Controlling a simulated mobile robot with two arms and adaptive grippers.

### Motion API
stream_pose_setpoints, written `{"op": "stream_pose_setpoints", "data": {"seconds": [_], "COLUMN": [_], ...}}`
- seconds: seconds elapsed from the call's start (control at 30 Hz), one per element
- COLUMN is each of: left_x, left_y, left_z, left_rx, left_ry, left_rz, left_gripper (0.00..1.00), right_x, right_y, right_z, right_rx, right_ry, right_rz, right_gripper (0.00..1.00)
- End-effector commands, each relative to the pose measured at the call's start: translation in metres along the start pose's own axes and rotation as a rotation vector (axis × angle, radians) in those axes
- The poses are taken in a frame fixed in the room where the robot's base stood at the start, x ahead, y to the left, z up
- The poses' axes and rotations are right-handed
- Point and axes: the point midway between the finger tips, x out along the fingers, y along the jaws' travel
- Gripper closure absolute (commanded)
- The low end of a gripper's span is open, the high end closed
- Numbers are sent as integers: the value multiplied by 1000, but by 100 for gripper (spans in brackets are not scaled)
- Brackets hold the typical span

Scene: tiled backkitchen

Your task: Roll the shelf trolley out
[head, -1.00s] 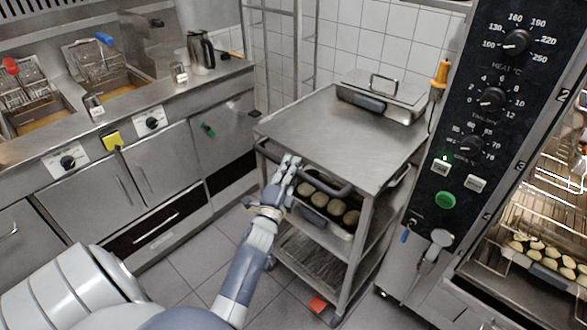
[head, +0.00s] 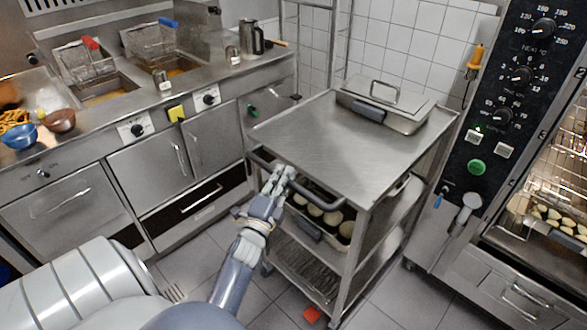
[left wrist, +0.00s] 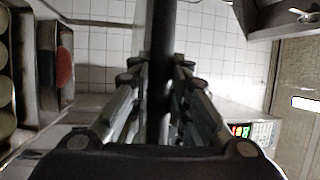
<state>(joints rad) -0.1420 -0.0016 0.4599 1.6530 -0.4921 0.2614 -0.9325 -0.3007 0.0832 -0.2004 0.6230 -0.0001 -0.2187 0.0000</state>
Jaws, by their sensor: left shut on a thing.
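The steel shelf trolley (head: 300,128) stands in the middle of the head view, upright, with a flat top and lower shelves. A dark push handle (head: 322,196) runs along its near side. My left gripper (head: 280,178) is shut on this handle. In the left wrist view the dark handle bar (left wrist: 161,75) passes between the fingers of my left gripper (left wrist: 160,85). A lidded steel pan (head: 400,108) sits on the trolley top. A tray of round food (head: 325,218) is on the shelf below. My right gripper is not in view.
The oven (head: 500,90) stands to the right of the trolley. Fryers and cupboards (head: 150,165) line the left, with bowls (head: 60,121) on the counter. A tiled wall (head: 395,45) and rack are behind. Open floor (head: 375,310) shows in front. A red piece (head: 312,315) is low by the trolley's foot.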

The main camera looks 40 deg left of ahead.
Motion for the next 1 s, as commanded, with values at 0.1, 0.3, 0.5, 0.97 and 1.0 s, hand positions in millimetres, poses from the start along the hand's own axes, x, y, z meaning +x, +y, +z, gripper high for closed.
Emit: {"op": "stream_pose_setpoints", "data": {"seconds": [0.1, 0.3, 0.5, 0.97, 1.0], "left_x": [-25, -60, -84, -95, -95], "left_y": [-9, -17, -22, -26, -26], "left_z": [14, 29, 38, 43, 43], "left_rx": [5, 5, 5, 3, 3], "left_ry": [-6, -6, -4, -4, -4], "left_rz": [-1, -2, -6, -10, -10], "left_gripper": [100, 100, 100, 100, 100], "right_x": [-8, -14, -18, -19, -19], "right_y": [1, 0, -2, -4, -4], "right_z": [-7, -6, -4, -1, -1], "right_rx": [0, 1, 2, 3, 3], "right_ry": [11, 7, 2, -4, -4], "right_rz": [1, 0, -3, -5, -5], "right_gripper": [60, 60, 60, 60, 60]}}
